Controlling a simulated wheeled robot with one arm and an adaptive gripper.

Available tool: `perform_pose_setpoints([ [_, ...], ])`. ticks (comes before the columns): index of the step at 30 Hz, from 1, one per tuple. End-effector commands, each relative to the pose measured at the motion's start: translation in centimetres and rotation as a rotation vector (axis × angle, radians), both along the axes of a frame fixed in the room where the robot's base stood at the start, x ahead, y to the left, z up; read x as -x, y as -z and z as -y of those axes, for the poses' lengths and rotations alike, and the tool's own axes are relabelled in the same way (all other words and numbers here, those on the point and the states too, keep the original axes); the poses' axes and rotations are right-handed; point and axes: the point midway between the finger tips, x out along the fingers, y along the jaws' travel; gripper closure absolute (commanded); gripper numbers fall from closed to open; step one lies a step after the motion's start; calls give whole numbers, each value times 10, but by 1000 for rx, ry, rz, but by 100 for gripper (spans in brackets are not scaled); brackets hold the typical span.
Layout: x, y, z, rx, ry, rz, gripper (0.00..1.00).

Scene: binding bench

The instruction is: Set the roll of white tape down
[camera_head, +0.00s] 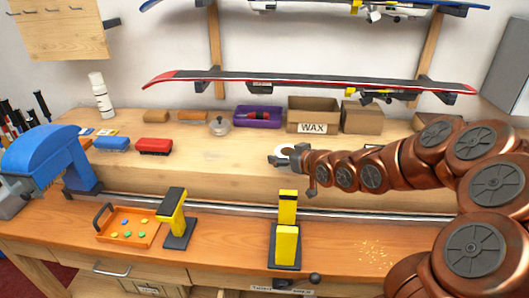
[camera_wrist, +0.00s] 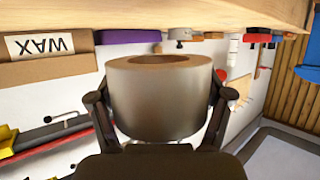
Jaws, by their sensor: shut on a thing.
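The roll of white tape (camera_wrist: 158,100) fills the middle of the wrist view, with its round core opening showing at the top. My gripper (camera_wrist: 158,118) has one finger on each side of the roll and is shut on it. There my gripper is in front of the raised wooden shelf of the bench. I cannot tell from these frames whether the roll touches a surface.
A WAX box (camera_head: 312,115), a brown box (camera_head: 362,117) and a purple tray (camera_head: 258,117) line the back. Yellow-black vises (camera_head: 286,245) stand on the lower bench (camera_head: 345,250), near an orange tray (camera_head: 145,229).

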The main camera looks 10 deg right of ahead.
Motion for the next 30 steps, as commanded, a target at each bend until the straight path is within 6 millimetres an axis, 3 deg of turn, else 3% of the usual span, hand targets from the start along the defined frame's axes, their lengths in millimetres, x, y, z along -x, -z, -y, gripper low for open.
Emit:
perform_pose_setpoints([
  [15, -78, 8, -42, 0, -4, -2, 58],
  [23, -87, 12, -46, 0, -3, -2, 58],
  [30, -86, 34, -46, 1, -4, -6, 58],
])
